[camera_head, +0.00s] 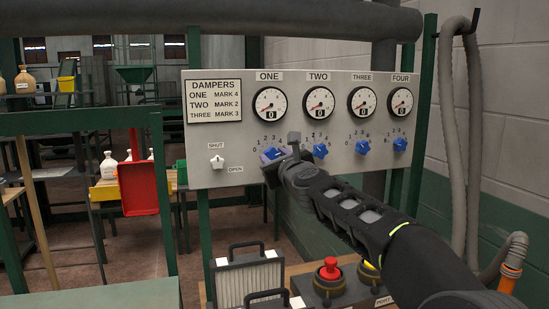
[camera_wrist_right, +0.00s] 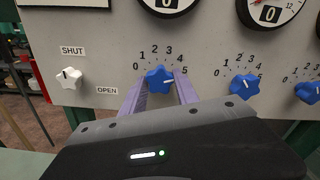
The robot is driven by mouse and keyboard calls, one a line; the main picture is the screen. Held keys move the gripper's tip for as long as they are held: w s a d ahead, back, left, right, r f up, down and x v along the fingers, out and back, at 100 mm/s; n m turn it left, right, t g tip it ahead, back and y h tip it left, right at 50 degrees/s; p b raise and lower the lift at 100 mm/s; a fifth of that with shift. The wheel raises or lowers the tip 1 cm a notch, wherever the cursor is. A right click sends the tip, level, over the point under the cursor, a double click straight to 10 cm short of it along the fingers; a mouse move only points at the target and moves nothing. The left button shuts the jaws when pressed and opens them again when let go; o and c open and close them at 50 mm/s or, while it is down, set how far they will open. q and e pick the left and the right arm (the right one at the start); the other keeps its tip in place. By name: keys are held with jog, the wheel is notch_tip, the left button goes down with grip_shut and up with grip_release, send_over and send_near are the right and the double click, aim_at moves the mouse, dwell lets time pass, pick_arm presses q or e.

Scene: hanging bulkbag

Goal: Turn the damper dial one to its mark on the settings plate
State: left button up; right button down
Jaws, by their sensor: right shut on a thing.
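The settings plate (camera_head: 214,101) reads ONE MARK 4, TWO MARK 2, THREE MARK 3. Damper dial one (camera_wrist_right: 159,80) is a blue lobed knob under gauge ONE (camera_head: 269,104), on a scale from 0 to 5. Its white line points right and slightly up, towards the 4 to 5 side; the exact mark is hard to tell. My right gripper (camera_wrist_right: 158,92) is shut on dial one, a purple finger on each side. In the head view my right gripper (camera_head: 274,158) partly covers the dial. My left gripper is not in view.
Blue dials two (camera_head: 320,151), three (camera_head: 362,147) and four (camera_head: 400,144) sit to the right on the grey panel (camera_head: 240,150). A white SHUT/OPEN knob (camera_head: 217,162) is to the left. A push-button box (camera_head: 330,285) and a filter-like unit (camera_head: 247,278) stand below.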

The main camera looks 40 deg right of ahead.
jog(key=shift+n, duration=2.6)
jog(key=c, duration=0.9)
grip_release()
jog(key=shift+v, duration=3.85)
